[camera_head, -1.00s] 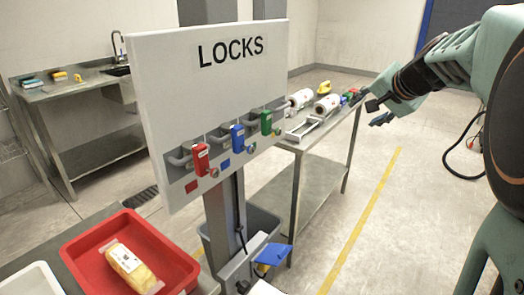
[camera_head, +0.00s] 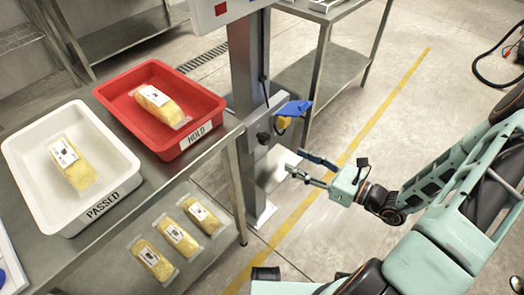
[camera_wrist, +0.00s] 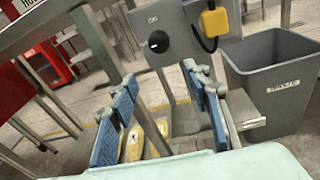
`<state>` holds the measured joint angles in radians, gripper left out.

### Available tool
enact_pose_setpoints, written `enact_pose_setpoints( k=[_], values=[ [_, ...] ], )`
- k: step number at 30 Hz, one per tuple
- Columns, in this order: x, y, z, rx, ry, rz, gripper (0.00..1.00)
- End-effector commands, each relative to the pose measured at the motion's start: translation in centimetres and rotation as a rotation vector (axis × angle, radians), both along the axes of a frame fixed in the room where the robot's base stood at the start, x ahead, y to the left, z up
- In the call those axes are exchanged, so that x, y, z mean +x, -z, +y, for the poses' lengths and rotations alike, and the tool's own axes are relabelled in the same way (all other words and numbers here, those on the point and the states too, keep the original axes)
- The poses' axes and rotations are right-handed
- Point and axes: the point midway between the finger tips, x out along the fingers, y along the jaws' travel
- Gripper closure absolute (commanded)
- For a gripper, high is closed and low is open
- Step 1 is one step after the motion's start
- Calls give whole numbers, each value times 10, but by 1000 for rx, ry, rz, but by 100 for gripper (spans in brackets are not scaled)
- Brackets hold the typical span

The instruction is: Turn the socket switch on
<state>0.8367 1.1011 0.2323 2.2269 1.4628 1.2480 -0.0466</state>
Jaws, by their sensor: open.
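The socket box (camera_head: 272,122) is a grey housing on the metal post, with a blue flap (camera_head: 294,108) and a yellow plug (camera_head: 283,123). Its black rotary switch (camera_head: 263,138) faces my side. In the wrist view the grey box shows the switch (camera_wrist: 158,42) at upper centre, below a small label that I cannot read surely. The yellow plug (camera_wrist: 214,22) with its black cord is to the right. My gripper (camera_head: 298,164) is open and empty, a little right of and below the switch, apart from it. Its blue-padded fingers (camera_wrist: 160,108) stand wide in the wrist view.
A grey waste bin (camera_wrist: 278,80) stands right of the box in the wrist view. A steel table (camera_head: 125,205) at left bears a white PASSED tray (camera_head: 103,207) and a red HOLD tray (camera_head: 208,106). Packs lie on its lower shelf. Open floor lies right of the post.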

Motion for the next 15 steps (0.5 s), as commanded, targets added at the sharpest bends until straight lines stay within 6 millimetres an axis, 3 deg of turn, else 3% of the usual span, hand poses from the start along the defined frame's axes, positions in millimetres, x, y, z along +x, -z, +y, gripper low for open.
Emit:
enact_pose_setpoints(
  k=[8,15],
  values=[
    [6,-9,4,138,97,22,56],
    [30,-8,36,136,92,22,56]
  ],
)
